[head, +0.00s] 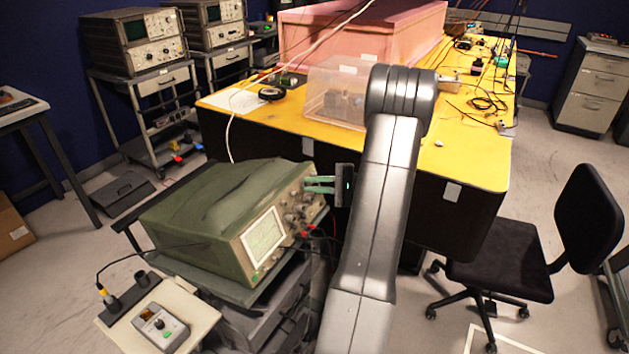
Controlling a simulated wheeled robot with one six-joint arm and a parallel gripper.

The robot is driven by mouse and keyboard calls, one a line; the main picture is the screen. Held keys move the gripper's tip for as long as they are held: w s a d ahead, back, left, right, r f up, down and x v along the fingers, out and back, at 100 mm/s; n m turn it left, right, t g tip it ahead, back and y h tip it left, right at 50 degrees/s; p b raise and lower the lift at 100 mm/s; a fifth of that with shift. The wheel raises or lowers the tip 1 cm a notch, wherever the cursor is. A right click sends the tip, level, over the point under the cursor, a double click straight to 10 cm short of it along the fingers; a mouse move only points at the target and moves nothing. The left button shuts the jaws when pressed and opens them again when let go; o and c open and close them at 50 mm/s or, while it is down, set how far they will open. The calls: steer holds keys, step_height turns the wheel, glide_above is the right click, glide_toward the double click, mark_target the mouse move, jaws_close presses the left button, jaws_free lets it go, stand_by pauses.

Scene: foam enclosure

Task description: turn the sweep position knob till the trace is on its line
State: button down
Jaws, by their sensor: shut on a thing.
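A green oscilloscope (215,200) sits on a cart in the head view, its front panel facing right. Its pale, lit screen (264,238) shows a grid; the trace and its line are too small to make out. Several small knobs (293,217) are on the panel right of the screen. My gripper (307,185) reaches in from the right with its green fingers at the panel's upper right. It is shut on a knob there, taken as the sweep position knob; the fingers hide it and its label cannot be read.
Red and black leads hang from the panel below my gripper. A small meter box (160,327) lies on a tray at the front left. A yellow-topped bench (420,150) with a clear box (335,95) stands behind. A black chair (510,262) is on the right.

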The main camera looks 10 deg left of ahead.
steer(key=shift+s+f+m+t+y+p, duration=0.1)
steer(key=shift+m+t+y+p, duration=0.3)
steer(key=shift+m, duration=0.9)
steer(key=shift+s+f+m+t+y+p, duration=0.1)
steer(key=shift+m+t+y, duration=0.35)
steer(key=shift+m, duration=0.85)
steer(key=shift+t, duration=0.35)
steer(key=c, duration=1.5)
jaws_free()
steer(key=shift+o, duration=0.2)
steer(key=s+d+b, duration=0.1)
steer(key=d+b, duration=0.1)
steer(key=d, duration=1.2)
steer(key=shift+s+f, duration=0.2)
steer(key=shift+f, duration=0.25)
steer(key=shift+a, duration=0.1)
